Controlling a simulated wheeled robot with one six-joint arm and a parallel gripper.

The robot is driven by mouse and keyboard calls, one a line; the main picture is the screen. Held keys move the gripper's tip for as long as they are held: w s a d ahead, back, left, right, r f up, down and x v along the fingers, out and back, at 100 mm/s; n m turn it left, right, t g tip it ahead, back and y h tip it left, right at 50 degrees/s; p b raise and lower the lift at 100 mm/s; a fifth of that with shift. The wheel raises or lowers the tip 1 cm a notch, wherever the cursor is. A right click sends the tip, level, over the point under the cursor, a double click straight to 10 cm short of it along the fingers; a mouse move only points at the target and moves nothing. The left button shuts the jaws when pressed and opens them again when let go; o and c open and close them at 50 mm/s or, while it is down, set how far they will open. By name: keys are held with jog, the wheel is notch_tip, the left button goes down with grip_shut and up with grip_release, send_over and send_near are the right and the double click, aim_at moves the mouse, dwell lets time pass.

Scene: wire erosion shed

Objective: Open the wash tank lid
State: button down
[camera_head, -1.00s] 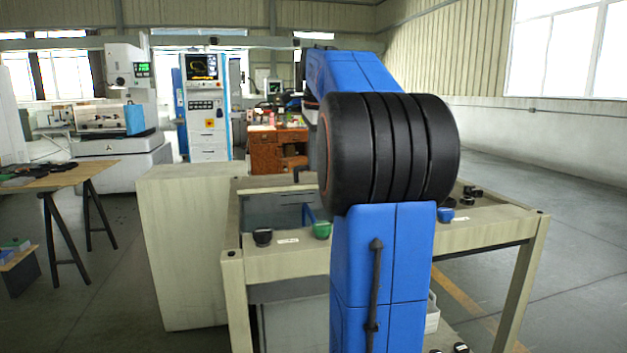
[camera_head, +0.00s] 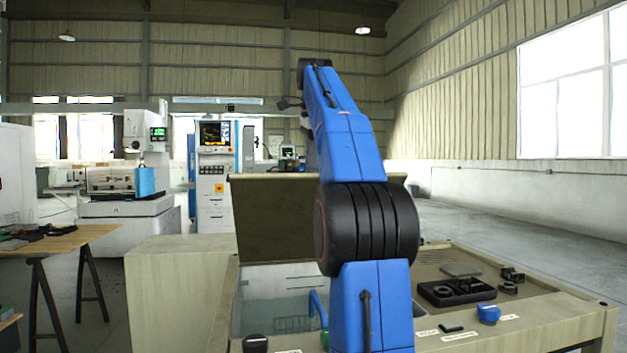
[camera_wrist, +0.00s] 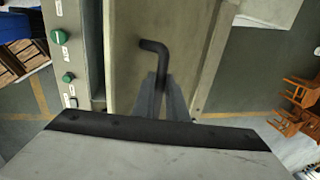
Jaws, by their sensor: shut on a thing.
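The wash tank lid (camera_head: 275,205) is a dark olive panel standing raised, near upright, at the back of the open wash tank (camera_head: 236,320) in the head view. Water and a wire basket (camera_head: 295,324) show inside the tank. In the wrist view, a pale panel that looks like the lid (camera_wrist: 122,65) carries a bent black handle (camera_wrist: 153,46). My gripper (camera_wrist: 165,90) is shut on this handle, with its bent end sticking out past the fingers. In the head view my arm crosses the lid's right part, and my gripper is hidden.
On the bench right of the tank, a black tray of parts (camera_head: 455,291) and a blue cup (camera_head: 488,314) stand. A pale cabinet (camera_head: 170,290) adjoins the left side. A wooden table (camera_head: 60,243) stands further left. The floor at right is open.

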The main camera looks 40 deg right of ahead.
jog(key=shift+w+d+r, duration=0.3)
jog(key=shift+w+d, duration=0.25)
jog(key=shift+w, duration=0.3)
jog(key=c, duration=1.8)
grip_release()
jog(key=shift+w+d+f, duration=0.1)
jog(key=shift+w, duration=0.05)
jog(key=shift+o, duration=0.2)
jog(key=shift+s+r, duration=0.2)
